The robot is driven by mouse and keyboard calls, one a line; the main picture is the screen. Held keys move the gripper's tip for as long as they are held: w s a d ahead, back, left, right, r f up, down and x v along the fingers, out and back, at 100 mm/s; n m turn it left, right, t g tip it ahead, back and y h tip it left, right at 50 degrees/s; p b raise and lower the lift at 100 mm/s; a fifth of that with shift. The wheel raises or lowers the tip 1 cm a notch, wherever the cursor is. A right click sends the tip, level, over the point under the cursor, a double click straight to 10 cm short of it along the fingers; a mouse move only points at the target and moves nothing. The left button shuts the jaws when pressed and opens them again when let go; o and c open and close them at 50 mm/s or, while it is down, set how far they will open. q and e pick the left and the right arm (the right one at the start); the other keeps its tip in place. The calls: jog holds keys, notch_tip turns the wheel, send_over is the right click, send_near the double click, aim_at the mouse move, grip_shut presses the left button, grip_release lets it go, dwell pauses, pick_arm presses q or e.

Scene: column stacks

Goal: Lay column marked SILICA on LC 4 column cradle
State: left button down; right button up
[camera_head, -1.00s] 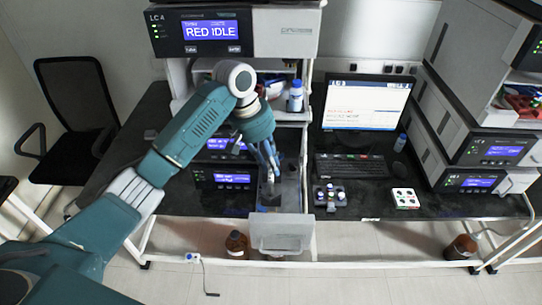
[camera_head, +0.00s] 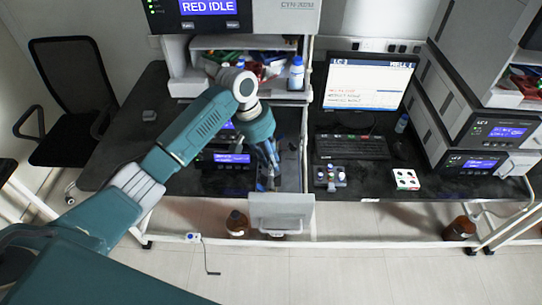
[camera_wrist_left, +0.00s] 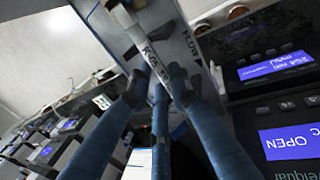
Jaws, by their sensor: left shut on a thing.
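My left gripper (camera_head: 268,172) reaches down over the pulled-out compartment of the LC stack at the centre. It is shut on a slim, light column (camera_wrist_left: 158,62), which shows between its dark fingers in the left wrist view. The print on the column is tilted and too small to read surely, so I cannot confirm SILICA. A grey tray panel marked FLOW (camera_wrist_left: 192,45) lies under and beside the column; whether they touch is unclear. The cradle itself is mostly hidden behind the fingers in the head view. My right gripper is not in view.
The compartment's light grey front panel (camera_head: 281,211) stands at the desk's front edge. A display reading OPEN (camera_wrist_left: 290,142) is close to the gripper. A monitor (camera_head: 367,86), keyboard (camera_head: 352,147) and small vial racks (camera_head: 330,177) stand to the right. Brown bottles (camera_head: 237,223) are below.

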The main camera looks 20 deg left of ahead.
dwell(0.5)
pick_arm(q)
jog(key=shift+f, duration=0.55)
jog(key=c, duration=1.5)
grip_release()
jog(key=shift+f, duration=0.1)
